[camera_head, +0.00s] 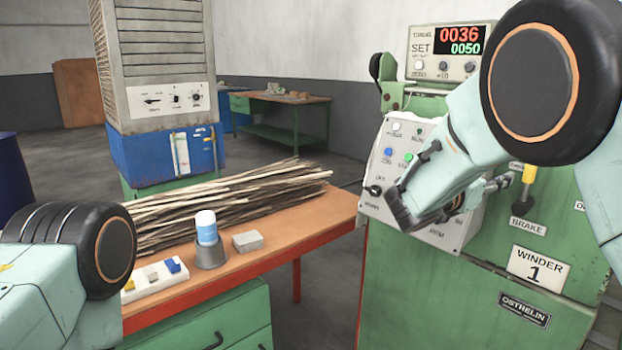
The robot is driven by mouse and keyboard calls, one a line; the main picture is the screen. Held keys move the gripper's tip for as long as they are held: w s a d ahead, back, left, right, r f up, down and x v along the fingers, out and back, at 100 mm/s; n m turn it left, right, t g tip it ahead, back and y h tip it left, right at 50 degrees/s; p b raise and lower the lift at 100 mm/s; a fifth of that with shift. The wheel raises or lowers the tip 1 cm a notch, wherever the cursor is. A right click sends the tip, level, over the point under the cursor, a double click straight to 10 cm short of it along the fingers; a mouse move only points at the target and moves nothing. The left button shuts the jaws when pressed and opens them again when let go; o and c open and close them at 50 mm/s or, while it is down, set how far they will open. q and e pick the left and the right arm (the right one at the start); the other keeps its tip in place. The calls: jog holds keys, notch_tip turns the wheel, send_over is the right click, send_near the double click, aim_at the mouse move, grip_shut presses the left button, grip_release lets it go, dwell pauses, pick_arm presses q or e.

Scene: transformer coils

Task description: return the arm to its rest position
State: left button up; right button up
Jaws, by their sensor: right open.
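My right arm comes in from the right, and its gripper (418,190) is open and empty in front of the grey control panel (373,207) of the green winder (430,290). I cannot tell whether the fingers touch the panel. The gripper hides part of the panel's lower right. My left arm (60,250) shows only as a link and joint at the lower left; its gripper is out of view.
A counter display (460,40) reads 0036 and 0050 on top of the winder. A yellow-handled brake lever (528,175) stands at the right. The workbench (300,235) holds a bundle of strips (230,200), a blue-and-white bottle (206,228) and a grey block (247,241).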

jog(key=s+f+m+g+y, duration=0.1)
jog(key=s+f+g+y, duration=0.35)
jog(key=f, duration=0.85)
jog(key=s+f+m+g+y, duration=0.2)
jog(key=s+f, duration=0.5)
jog(key=f, duration=0.6)
jog(key=s+a+f+m+g+y, duration=0.2)
jog(key=s+a+f+m+y, duration=0.15)
jog(key=s+f, duration=0.4)
jog(key=s+a+f+m+g+y, duration=0.1)
jog(key=s+a+f+m+y, duration=0.3)
jog(key=s, duration=0.7)
jog(key=s+a+f+m+g+y, duration=0.25)
jog(key=s+a+f+m, duration=0.25)
jog(key=s+f, duration=0.35)
jog(key=s+d+m+t, duration=0.1)
jog(key=s+m+t, duration=0.1)
jog(key=s+m, duration=0.6)
jog(key=shift+d+r+t, duration=0.3)
jog(key=shift+d+t, duration=0.05)
jog(key=shift+t, duration=0.05)
